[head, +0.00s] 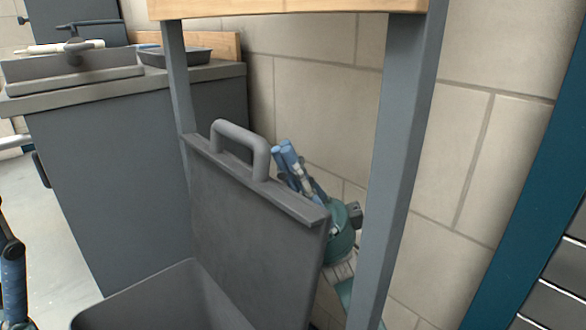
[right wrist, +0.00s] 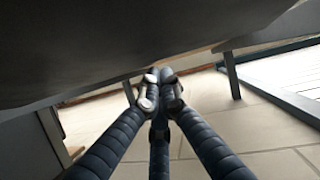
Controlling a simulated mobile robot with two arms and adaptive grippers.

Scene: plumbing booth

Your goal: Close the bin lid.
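The grey bin (head: 165,300) stands at the bottom of the head view with its mouth open. Its lid (head: 250,230) stands raised, nearly upright, with a looped handle (head: 240,142) on its top edge. My right gripper (head: 284,152) is behind the lid, partly hidden by it, with its blue fingers pointing up above the lid's edge. In the right wrist view its ribbed fingers (right wrist: 158,78) come together at the tips with nothing between them. A dark surface (right wrist: 130,40), apparently the lid, spans the top there. Part of my left gripper (head: 12,272) shows at the left edge; its tips are unclear.
A grey table leg (head: 396,150) and wooden top (head: 290,7) frame the lid closely. A tiled wall (head: 480,130) stands behind. A counter with a sink (head: 72,68) and a tray (head: 175,56) is at left. Teal-framed drawers (head: 520,235) stand at right.

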